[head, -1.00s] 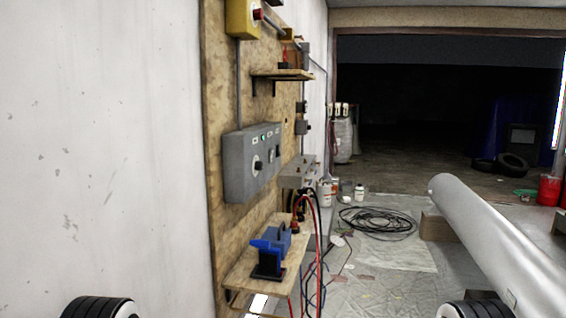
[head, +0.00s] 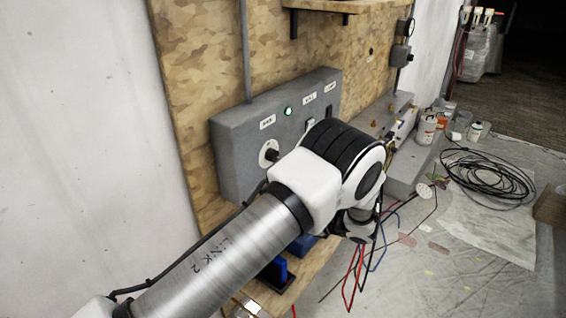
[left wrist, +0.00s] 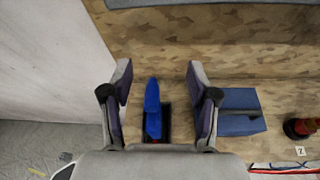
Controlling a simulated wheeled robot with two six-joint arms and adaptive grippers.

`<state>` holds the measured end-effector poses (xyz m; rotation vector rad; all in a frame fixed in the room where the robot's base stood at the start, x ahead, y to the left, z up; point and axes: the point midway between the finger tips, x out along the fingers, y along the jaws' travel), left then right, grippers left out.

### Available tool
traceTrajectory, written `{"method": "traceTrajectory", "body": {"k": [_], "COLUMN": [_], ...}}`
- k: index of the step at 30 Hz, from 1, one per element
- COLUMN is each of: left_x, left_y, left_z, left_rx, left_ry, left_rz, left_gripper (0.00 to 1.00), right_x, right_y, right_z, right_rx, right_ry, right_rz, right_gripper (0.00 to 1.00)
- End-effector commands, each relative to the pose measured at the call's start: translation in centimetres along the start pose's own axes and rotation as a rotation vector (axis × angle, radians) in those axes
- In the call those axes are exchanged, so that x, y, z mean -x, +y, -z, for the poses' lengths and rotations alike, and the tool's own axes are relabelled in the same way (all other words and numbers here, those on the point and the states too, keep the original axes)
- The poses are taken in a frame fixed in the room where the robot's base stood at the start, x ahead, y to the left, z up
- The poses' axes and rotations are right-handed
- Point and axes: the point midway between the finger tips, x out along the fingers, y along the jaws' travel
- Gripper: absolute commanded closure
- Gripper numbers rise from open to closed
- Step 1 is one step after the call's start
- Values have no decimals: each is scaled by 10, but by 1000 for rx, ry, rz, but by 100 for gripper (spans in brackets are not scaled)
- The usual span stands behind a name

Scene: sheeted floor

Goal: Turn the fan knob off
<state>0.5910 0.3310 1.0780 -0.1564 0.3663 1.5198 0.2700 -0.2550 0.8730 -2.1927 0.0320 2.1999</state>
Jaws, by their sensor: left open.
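A grey control box (head: 232,160) is fixed to the wooden board. On its front are a black knob on a round white dial (head: 268,154), a lit green lamp (head: 288,112) and small labels too small to read surely. My left arm crosses in front of the box's lower right part, close to the knob. My left gripper (left wrist: 160,82) is open and empty in the left wrist view, pointing at the board and shelf. A grey edge, probably the box (left wrist: 220,8), runs along the top there. The knob is not seen there. My right gripper is not in view.
A blue upright tool (left wrist: 153,108) shows between my left fingers, seemingly beyond them.

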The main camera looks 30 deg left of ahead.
Motion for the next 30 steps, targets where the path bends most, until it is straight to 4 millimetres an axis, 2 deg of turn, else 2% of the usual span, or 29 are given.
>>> {"method": "traceTrajectory", "body": {"k": [1,3,6,10,19,23,28,29,30], "left_x": [20,40,55,44,-8,-16,-16,-16,-16], "left_y": [-16,-28,-33,-33,-34,-35,-35,-35,-35], "left_z": [-42,-82,-111,-122,-139,-139,-138,-138,-138], "left_rx": [12,26,42,43,44,44,44,44,44], "left_ry": [-115,-243,-333,-348,-344,-344,-344,-344,-344], "left_rz": [24,35,34,30,29,32,32,32,32], "left_gripper": [40,40,40,40,40,40,40,44,58], "right_x": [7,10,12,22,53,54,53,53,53], "right_y": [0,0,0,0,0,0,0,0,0], "right_z": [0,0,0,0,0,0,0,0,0], "right_rx": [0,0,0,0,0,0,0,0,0], "right_ry": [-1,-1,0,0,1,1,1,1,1], "right_rz": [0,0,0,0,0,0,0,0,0], "right_gripper": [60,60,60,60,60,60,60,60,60]}}
